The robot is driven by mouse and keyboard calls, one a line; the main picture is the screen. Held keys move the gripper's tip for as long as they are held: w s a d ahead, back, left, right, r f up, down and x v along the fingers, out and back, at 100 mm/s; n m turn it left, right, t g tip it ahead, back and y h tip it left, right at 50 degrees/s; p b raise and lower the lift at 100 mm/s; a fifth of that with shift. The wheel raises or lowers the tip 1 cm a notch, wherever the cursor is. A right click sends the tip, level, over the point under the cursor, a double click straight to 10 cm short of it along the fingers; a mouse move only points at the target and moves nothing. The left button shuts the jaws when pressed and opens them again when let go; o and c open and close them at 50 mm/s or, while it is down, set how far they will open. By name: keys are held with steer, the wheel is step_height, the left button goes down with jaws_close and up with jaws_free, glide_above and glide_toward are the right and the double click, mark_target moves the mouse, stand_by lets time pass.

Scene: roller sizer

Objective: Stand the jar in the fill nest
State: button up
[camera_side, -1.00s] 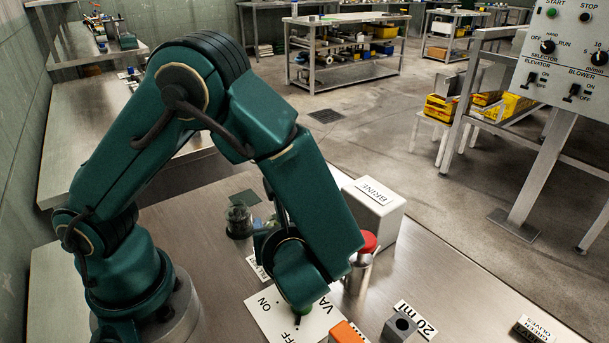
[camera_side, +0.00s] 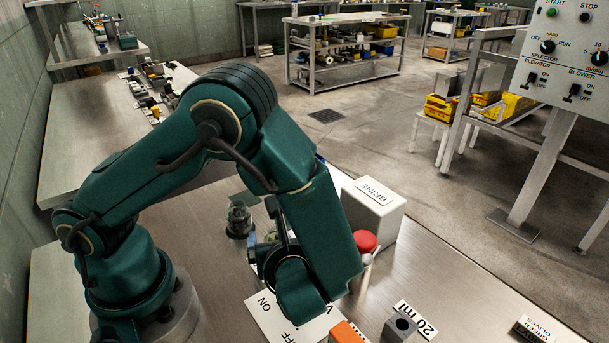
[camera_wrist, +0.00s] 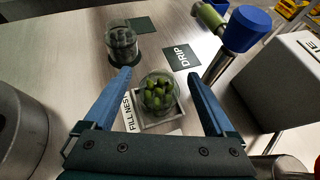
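A glass jar of green olives (camera_wrist: 158,92) sits upright inside the light square frame of the fill nest (camera_wrist: 163,126), beside its FILL NEST label. My gripper (camera_wrist: 158,76) is open, with its blue fingers spread on either side of this jar and a gap to each. Nothing is held. A second jar with dark contents (camera_wrist: 122,44) stands farther back to the left, apart from the fingers; it also shows in the side view (camera_side: 240,221). In the side view my gripper (camera_side: 262,252) is partly hidden by my arm, and the nest is mostly blocked.
A steel post with a blue cap (camera_wrist: 247,28) rises right of the nest. The BRINE box (camera_side: 374,213) stands to the right, near a red knob (camera_side: 365,241). A DRIP mat (camera_wrist: 181,58) lies behind the nest. The valve plate (camera_side: 282,318) and 20 ml block (camera_side: 400,327) are in front.

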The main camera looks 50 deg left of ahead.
steer(key=shift+r, duration=0.2)
steer(key=v, duration=1.2)
steer(key=s+a+r+n+h, duration=0.1)
steer(key=a+r+n+h, duration=0.2)
steer(key=n, duration=0.8)
steer(key=s+a+r+n+h, duration=0.1)
steer(key=a+r+n+h, duration=0.2)
steer(key=n+h, duration=0.5)
steer(key=r+n, duration=0.1)
steer(key=n, duration=0.2)
steer(key=shift+s+a+n+t, duration=0.3)
steer(key=shift+t, duration=0.1)
